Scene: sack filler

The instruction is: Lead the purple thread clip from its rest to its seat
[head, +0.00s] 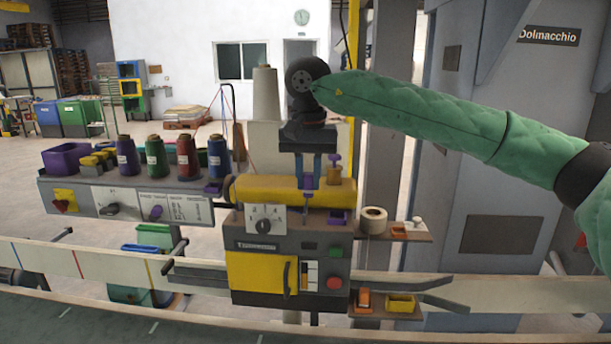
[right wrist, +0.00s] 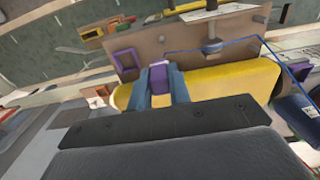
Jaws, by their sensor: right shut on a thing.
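My right gripper (head: 307,186) points down over the yellow sewing head (head: 262,188) in the head view. Its blue fingers are shut on the purple thread clip (head: 308,182), which also shows between the fingertips in the right wrist view (right wrist: 160,78). The clip is in front of the yellow head; whether it touches the machine is unclear. A purple square frame (head: 338,217), apparently the seat, is on the machine front, right of the clip. In the right wrist view this frame (right wrist: 127,62) lies left of the clip. A blue thread (right wrist: 240,40) crosses the machine front. My left gripper is not in view.
A shelf at left carries several thread cones, including a blue one (head: 217,157), and a purple bin (head: 66,158). Small side shelves (head: 408,232) hold a white spool and orange and yellow parts. A yellow post stands behind.

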